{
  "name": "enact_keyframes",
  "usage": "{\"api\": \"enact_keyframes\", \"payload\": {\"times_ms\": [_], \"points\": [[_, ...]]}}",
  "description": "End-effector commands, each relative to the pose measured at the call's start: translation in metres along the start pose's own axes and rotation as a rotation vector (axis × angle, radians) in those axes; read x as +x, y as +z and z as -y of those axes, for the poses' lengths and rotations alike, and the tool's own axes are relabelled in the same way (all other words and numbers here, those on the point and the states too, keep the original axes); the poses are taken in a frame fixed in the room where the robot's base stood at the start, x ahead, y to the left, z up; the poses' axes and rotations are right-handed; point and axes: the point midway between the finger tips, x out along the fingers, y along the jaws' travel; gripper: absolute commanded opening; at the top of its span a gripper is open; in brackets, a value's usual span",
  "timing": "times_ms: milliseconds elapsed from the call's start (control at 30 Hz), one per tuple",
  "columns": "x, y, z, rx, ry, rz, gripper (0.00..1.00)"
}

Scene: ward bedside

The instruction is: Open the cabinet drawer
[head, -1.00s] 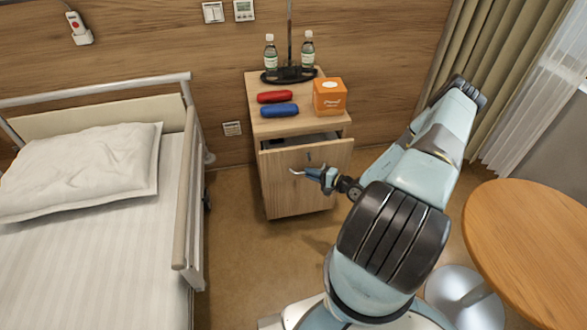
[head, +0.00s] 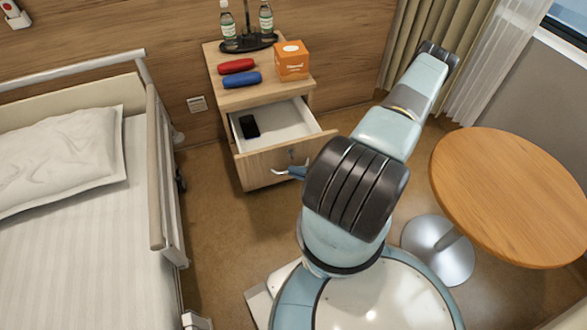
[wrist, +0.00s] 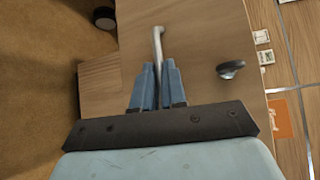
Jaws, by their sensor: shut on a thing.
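The wooden bedside cabinet (head: 222,96) stands against the wall between bed and curtain. Its top drawer (head: 262,162) is pulled well out, and its white inside shows. A black, phone-like object (head: 249,126) lies in it at the left. My gripper (head: 293,172) is at the drawer front, partly hidden by my arm in the head view. In the wrist view my gripper (wrist: 157,75) is shut on the pale metal handle (wrist: 158,42) of the drawer front (wrist: 195,45). A round dark lock knob (wrist: 231,70) sits beside the handle.
On the cabinet top are a red case (head: 238,66), a blue case (head: 242,79), an orange box (head: 291,62) and two bottles on a dark stand. The bed (head: 70,230) is at left, a round table (head: 510,195) at right.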

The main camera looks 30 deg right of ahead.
Motion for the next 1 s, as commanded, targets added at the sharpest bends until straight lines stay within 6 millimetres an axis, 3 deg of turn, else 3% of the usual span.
{"api": "enact_keyframes", "payload": {"times_ms": [300, 333, 567, 833, 1000], "points": [[-0.004, -0.004, -0.006, -0.001, 0.016, -0.008, 0.00], [-0.004, -0.004, -0.006, -0.001, 0.017, -0.008, 0.14], [-0.003, -0.002, -0.004, 0.000, 0.010, -0.004, 0.36], [-0.003, -0.001, -0.002, 0.000, 0.006, -0.002, 0.37], [-0.016, -0.001, -0.002, 0.000, 0.006, -0.003, 0.37]]}}
